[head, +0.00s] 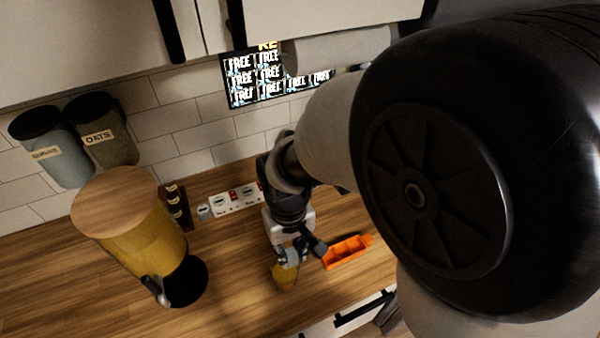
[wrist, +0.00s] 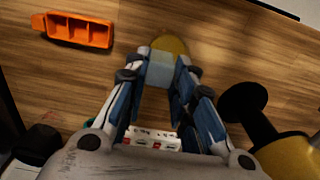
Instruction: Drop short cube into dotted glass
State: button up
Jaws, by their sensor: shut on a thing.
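My gripper (wrist: 161,74) is shut on a pale blue-grey cube (wrist: 160,69), which sits between its fingertips in the wrist view. In the head view my gripper (head: 288,259) points down over the counter. An amber-yellow glass (wrist: 170,43) shows just beyond the cube in the wrist view, partly hidden by the cube and fingers. The glass also shows right below the gripper in the head view (head: 284,277). I cannot make out dots on it, nor whether the cube is above its opening or touching it.
An orange divided tray (head: 346,252) lies right of the gripper. A large yellow dispenser with a wooden lid (head: 122,200) and black base stands at left. A white power strip (head: 235,201) lies behind. Open wooden counter (head: 228,300) lies between dispenser and glass.

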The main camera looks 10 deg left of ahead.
aim_at(291, 253)
jog(key=shift+f, duration=0.35)
jog(key=o, duration=1)
jog(key=shift+r, duration=0.1)
notch_tip(291, 253, up, 12)
jog(key=shift+d, duration=0.1)
